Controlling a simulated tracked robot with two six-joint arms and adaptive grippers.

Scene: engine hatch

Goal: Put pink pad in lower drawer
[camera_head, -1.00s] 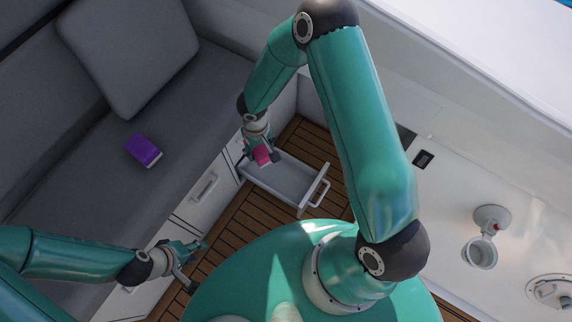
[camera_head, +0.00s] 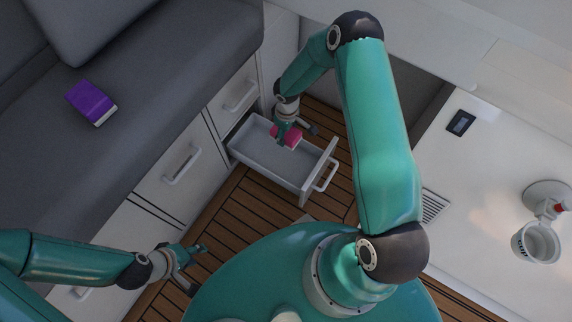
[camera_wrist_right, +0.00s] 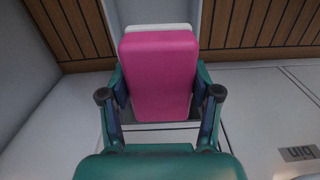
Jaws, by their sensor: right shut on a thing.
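The pink pad (camera_head: 288,136) is held by my right gripper (camera_head: 290,132) over the far edge of the pulled-out drawer (camera_head: 263,163). In the right wrist view the pad (camera_wrist_right: 160,75) sits between the two fingers of my right gripper (camera_wrist_right: 160,105), with a white layer behind it. The drawer is open and its visible floor is bare. I cannot tell how high the pad is above it. My left gripper (camera_head: 189,268) is near the lower left cabinet, and its fingers look apart with nothing between them.
A purple book-like block (camera_head: 92,102) lies on the grey sofa seat. Closed drawer fronts with handles (camera_head: 182,165) line the sofa base. Wooden floor (camera_head: 245,205) is free in front. A white counter with a cup (camera_head: 536,242) is at the right.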

